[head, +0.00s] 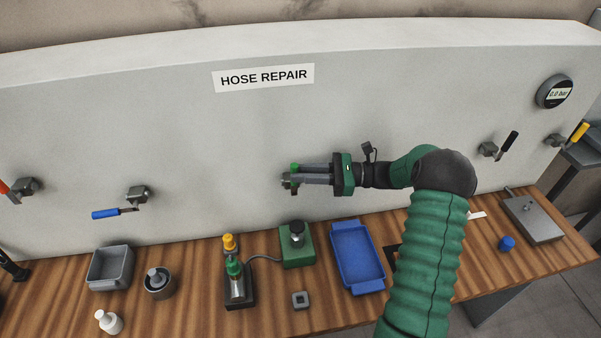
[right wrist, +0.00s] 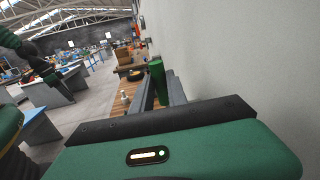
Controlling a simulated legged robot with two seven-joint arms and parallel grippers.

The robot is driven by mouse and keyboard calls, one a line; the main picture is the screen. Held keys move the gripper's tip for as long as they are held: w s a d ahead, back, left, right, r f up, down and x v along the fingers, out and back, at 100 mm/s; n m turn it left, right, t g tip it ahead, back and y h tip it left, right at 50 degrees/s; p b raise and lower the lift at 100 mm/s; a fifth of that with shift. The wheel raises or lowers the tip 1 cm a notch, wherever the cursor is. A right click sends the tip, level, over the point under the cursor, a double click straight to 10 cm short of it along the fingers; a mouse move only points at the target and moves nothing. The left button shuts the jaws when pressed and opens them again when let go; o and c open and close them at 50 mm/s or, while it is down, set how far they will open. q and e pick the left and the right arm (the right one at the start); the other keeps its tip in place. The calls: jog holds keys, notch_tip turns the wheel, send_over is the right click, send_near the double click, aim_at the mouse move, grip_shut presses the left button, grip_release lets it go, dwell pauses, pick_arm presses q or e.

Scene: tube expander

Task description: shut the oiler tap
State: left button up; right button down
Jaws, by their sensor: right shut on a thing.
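A wall tap with a green lever (head: 294,167) is on the pale panel, below the HOSE REPAIR sign; its grey body (head: 286,181) is partly hidden by my fingers. My right gripper (head: 291,174) reaches in from the right and is shut on the green lever, which also shows between the fingers in the right wrist view (right wrist: 157,79). The lever's exact angle is hard to tell. No label marks this tap as the oiler's. A dark part at the left edge (head: 11,266) may be my left gripper; its jaws are not clear.
Other taps have blue (head: 107,213), red-orange (head: 4,187), black (head: 509,141) and yellow (head: 579,133) levers. A gauge (head: 554,92) reads 0.0 bar. On the bench (head: 190,310) stand a green-topped bottle (head: 235,280), a green block (head: 297,249) and a blue tray (head: 357,259).

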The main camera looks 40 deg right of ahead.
jog(key=shift+s+f, duration=0.1)
jog(key=shift+f, duration=0.1)
jog(key=c, duration=1.6)
grip_release()
jog(key=shift+d, duration=0.1)
jog(key=shift+o, duration=1.3)
jog(key=shift+s+d, duration=0.1)
pick_arm(q)
jog(key=shift+s+d+r, duration=0.1)
jog(key=shift+s+d, duration=0.05)
jog(key=shift+d, duration=0.2)
pick_arm(e)
jog(key=shift+o, duration=0.2)
jog(key=shift+d+r, duration=0.1)
jog(key=shift+d, duration=0.1)
pick_arm(q)
jog(key=b+x, duration=0.3)
jog(key=shift+s+a+f, duration=0.15)
jog(key=shift+s+f, duration=0.15)
pick_arm(e)
jog(key=v, duration=1.7)
jog(key=shift+f, duration=0.2)
pick_arm(q)
jog(key=shift+a, duration=0.1)
pick_arm(e)
jog(key=shift+a, duration=0.15)
